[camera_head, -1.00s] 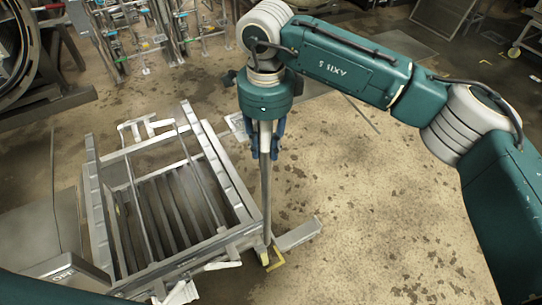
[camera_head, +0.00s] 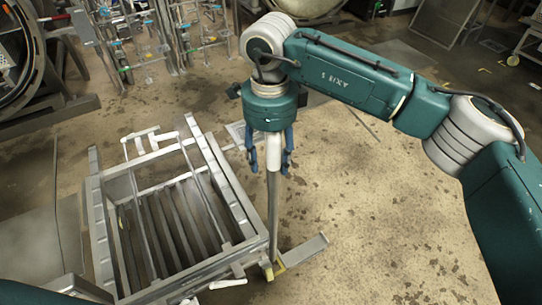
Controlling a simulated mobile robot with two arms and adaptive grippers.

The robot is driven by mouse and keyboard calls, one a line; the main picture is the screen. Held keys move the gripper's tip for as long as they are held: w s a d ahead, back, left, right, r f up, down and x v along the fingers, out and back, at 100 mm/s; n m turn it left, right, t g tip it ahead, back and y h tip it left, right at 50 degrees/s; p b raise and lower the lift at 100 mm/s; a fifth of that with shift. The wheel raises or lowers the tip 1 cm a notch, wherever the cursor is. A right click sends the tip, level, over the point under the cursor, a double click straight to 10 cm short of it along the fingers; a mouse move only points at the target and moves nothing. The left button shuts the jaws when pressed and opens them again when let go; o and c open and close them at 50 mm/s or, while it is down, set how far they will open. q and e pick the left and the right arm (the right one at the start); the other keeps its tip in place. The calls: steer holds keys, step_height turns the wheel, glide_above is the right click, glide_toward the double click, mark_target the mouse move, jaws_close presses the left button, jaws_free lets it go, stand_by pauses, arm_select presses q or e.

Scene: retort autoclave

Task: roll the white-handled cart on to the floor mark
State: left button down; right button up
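The cart (camera_head: 100,231), a grey metal frame with slatted bed, stands at lower left in the head view. An upright post (camera_head: 272,215) with a white upper section (camera_head: 273,152) rises at its near right corner. My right gripper (camera_head: 271,166) points down over this post. Its blue fingers stand apart on either side of the white section, with a visible gap on both sides. A small yellow patch (camera_head: 277,269) shows at the foot of the post; I cannot tell whether it is the floor mark. My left gripper is out of view.
A pipe rack (camera_head: 125,50) stands behind the cart. A round vessel opening (camera_head: 18,70) is at far left. A flat grey bar (camera_head: 304,250) lies by the post's foot. Stained floor (camera_head: 380,220) to the right is open. A wheeled trolley (camera_head: 530,40) stands at upper right.

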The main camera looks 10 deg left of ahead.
steer(key=shift+a+r, duration=0.1)
steer(key=shift+a, duration=0.1)
steer(key=shift+r, duration=0.25)
step_height(320, 180, up, 12)
steer(key=shift+f, duration=0.25)
steer(key=shift+d, duration=0.1)
steer(key=shift+r, duration=0.15)
step_height(320, 180, up, 12)
steer(key=p, duration=1)
stand_by(0.4)
